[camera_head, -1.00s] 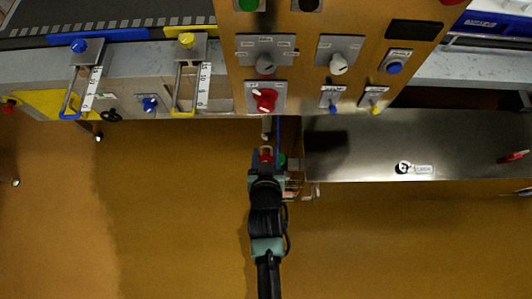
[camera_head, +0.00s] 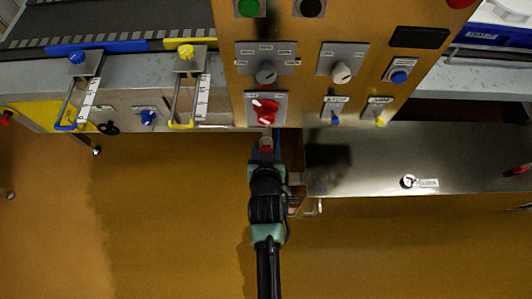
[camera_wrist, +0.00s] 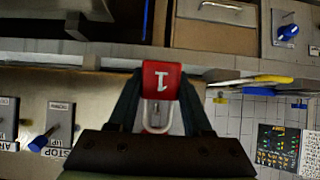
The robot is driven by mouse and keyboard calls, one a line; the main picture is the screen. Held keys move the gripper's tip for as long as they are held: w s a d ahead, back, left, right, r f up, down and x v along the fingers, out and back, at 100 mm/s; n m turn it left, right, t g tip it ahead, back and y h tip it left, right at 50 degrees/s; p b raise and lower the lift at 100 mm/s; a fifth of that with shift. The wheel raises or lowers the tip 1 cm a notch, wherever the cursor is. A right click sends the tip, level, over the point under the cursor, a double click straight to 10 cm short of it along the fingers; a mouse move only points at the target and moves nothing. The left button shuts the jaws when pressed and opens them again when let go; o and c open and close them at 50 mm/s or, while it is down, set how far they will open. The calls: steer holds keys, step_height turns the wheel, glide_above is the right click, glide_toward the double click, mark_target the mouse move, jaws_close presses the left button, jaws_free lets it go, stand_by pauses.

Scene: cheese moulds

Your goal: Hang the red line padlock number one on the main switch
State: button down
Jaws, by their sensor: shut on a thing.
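The red padlock (camera_wrist: 162,82) carries a white number 1 and sits between the fingers in the wrist view, with its pale shackle towards the wrist. My gripper (camera_wrist: 160,105) is shut on it. In the head view the padlock (camera_head: 266,143) is a small red patch at the tip of my gripper (camera_head: 265,152), just below the control panel. The main switch is the red rotary handle (camera_head: 264,111) on a grey plate at the panel's lower left. The padlock is close below it in the picture; I cannot tell the depth gap. The switch is not identifiable in the wrist view.
The orange panel (camera_head: 300,84) also bears a grey selector (camera_head: 266,72), a white selector (camera_head: 341,73) and small blue and yellow knobs right of the switch. A steel cabinet (camera_head: 440,155) stands to the right. Open floor (camera_head: 170,220) lies at lower left.

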steer(key=shift+w+f+b, duration=0.25)
steer(key=shift+w+b, duration=0.25)
steer(key=shift+w, duration=0.2)
steer(key=shift+w+f+b, duration=0.25)
steer(key=shift+w+b, duration=0.2)
steer(key=shift+w, duration=0.3)
steer(key=shift+w+f+b, duration=0.25)
steer(key=shift+w+b, duration=0.25)
steer(key=shift+w, duration=0.2)
steer(key=shift+c, duration=1.3)
jaws_free()
steer(key=p+v, duration=0.1)
steer(key=v, duration=1.2)
